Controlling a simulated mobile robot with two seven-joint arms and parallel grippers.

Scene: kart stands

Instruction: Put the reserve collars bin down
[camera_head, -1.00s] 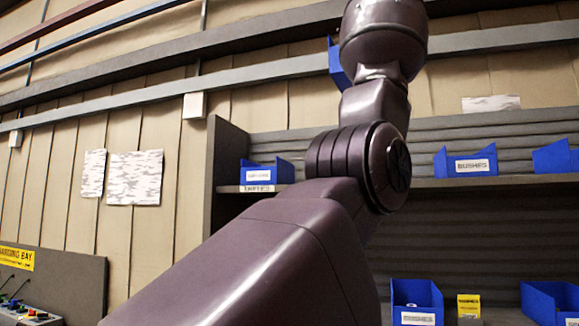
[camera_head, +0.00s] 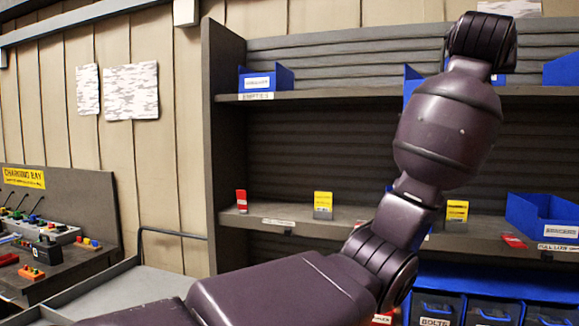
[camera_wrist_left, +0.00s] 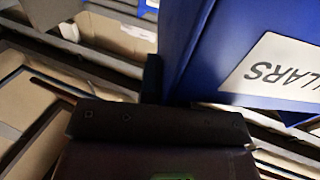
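The collars bin (camera_wrist_left: 215,50) is a blue bin filling the upper right of the left wrist view. Its white label is upside down and partly cut off, showing "LLARS". My left gripper (camera_wrist_left: 153,78) has a dark finger against the bin's wall and appears shut on it. In the head view a small blue strip (camera_head: 412,84), apparently the held bin, shows beside my left forearm, in front of the upper shelf's edge. The arm hides the rest of the bin and the fingers. My right gripper is in neither view.
The lower shelf (camera_head: 350,216) has bare stretches between a red card (camera_head: 241,201) and yellow cards (camera_head: 323,205) (camera_head: 456,211). A blue bin (camera_head: 530,212) stands at its right. An "EMPTIES" spot on the upper shelf holds another blue bin (camera_head: 280,78). Bolt crates (camera_head: 435,308) sit below.

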